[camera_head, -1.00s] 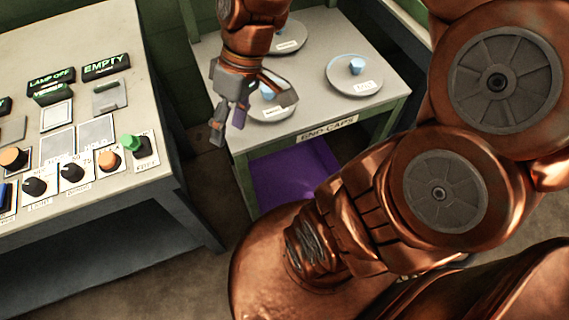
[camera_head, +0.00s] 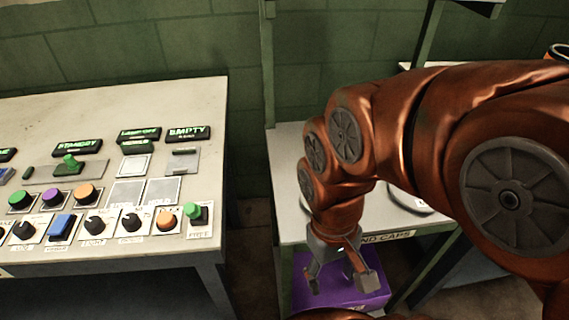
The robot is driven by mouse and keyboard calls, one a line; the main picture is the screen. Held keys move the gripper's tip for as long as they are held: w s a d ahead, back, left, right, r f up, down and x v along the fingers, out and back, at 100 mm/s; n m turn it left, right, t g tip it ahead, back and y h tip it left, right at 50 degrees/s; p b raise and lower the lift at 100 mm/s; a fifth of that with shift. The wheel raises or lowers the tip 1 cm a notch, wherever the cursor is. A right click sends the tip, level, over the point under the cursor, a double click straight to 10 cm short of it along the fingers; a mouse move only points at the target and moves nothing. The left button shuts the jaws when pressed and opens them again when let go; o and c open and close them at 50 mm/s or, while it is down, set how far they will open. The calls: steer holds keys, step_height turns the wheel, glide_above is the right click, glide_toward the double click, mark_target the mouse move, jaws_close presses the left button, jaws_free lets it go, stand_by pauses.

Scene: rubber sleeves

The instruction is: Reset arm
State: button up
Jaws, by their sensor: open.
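My copper arm comes in from the right and bends down over the end caps table (camera_head: 287,150). My gripper (camera_head: 340,280) hangs at the front edge of that table, in front of the purple box (camera_head: 352,300) below. Its two grey fingers are spread apart and point down, with nothing seen between them. The arm hides most of the tabletop and what stands on it; parts of round grey discs show beside it.
A control desk (camera_head: 120,100) with knobs, buttons and lit green labels fills the left. A dark floor gap (camera_head: 253,225) separates it from the end caps table. A green block wall (camera_head: 190,50) stands behind, with a green post (camera_head: 268,60) at the table's corner.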

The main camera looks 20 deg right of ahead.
steer(key=s+p+v, duration=0.2)
steer(key=p+v, duration=0.9)
steer(key=shift+r+t, duration=0.3)
steer(key=shift+r, duration=0.25)
